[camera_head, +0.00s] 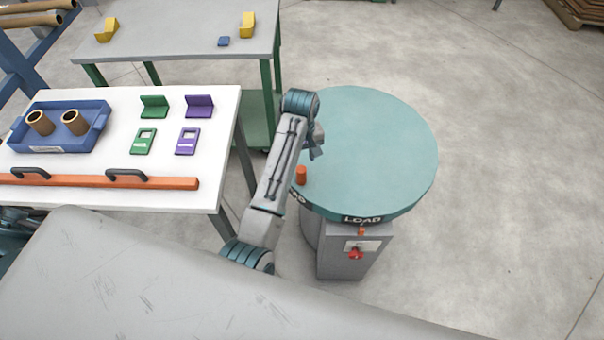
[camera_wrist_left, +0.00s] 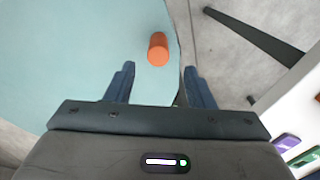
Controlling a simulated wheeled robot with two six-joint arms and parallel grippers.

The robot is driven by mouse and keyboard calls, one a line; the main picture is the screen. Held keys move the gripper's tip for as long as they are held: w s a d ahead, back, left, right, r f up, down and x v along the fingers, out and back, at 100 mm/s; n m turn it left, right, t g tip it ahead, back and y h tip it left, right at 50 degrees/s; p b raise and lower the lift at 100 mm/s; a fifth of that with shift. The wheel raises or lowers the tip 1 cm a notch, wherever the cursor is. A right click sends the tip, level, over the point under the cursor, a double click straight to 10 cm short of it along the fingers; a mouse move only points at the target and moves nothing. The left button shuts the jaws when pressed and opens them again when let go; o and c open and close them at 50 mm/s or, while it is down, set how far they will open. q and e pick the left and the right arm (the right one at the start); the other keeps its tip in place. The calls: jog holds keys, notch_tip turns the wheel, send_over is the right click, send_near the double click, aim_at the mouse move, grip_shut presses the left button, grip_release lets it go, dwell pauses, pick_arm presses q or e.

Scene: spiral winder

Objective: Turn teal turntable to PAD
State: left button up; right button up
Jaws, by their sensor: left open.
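The teal turntable (camera_head: 385,140) sits on a grey pedestal (camera_head: 340,262). Its front rim reads LOAD, above a small orange marker (camera_head: 362,231) on the pedestal. Another rim label to the left is partly hidden by my arm; I see no PAD label. An upright orange peg (camera_head: 301,175) stands near the turntable's left edge; it also shows in the left wrist view (camera_wrist_left: 158,49). My left gripper (camera_head: 316,150) is over the turntable's left part, close to the peg. In the wrist view the left gripper's fingers (camera_wrist_left: 160,75) are apart, with the peg ahead between their tips, not gripped.
A white table (camera_head: 80,190) at left holds a blue tray (camera_head: 95,108) with cardboard tubes, green and purple parts, and an orange bar (camera_head: 70,180) with black handles. A grey table (camera_head: 180,40) stands behind. A red knob (camera_head: 355,254) is on the pedestal.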

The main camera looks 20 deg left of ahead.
aim_at(301, 176)
pick_arm(q)
jog(key=shift+w+f, duration=0.15)
jog(key=shift+f, duration=0.25)
notch_tip(301, 176, down, 10)
jog(key=shift+f+p, duration=0.1)
jog(key=shift+p, duration=0.65)
jog(key=shift+c, duration=0.2)
grip_shut()
